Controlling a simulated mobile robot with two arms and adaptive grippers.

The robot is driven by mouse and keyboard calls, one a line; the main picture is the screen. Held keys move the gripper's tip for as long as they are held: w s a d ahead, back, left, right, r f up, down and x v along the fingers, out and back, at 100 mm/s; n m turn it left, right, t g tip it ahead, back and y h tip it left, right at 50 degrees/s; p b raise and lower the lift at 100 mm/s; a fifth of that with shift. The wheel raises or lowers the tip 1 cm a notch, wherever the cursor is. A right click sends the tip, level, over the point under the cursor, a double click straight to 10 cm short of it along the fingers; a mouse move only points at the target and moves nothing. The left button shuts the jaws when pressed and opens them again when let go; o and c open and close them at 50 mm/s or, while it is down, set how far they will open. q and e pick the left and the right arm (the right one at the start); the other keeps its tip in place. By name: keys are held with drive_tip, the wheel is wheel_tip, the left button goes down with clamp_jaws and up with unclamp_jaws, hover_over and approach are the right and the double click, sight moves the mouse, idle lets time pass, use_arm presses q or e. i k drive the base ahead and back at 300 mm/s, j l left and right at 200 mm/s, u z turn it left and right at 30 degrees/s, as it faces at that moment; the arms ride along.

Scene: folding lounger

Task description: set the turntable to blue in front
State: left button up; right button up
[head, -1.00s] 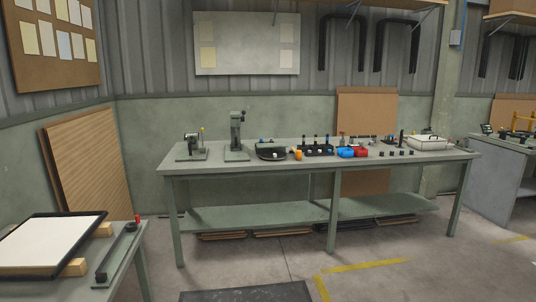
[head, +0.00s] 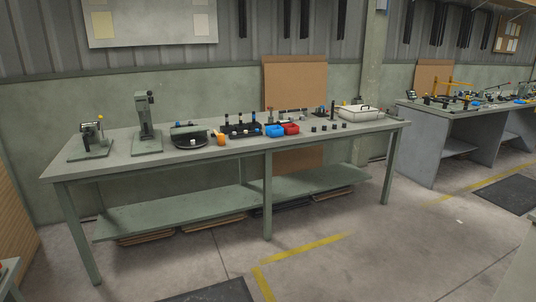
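The turntable (head: 190,141) looks like a dark round disc low on the workbench (head: 118,157), left of the middle of its top. Which colour faces front is too small to tell. Neither of my grippers is in view, and the bench is some way off.
A press-like stand (head: 146,125) and a small machine (head: 91,142) stand left of the turntable. Blue (head: 274,131) and red (head: 291,128) bins and a white case (head: 361,113) are to the right. Concrete floor (head: 330,265) in front is clear.

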sight(185, 142)
drive_tip(key=i, duration=2.6)
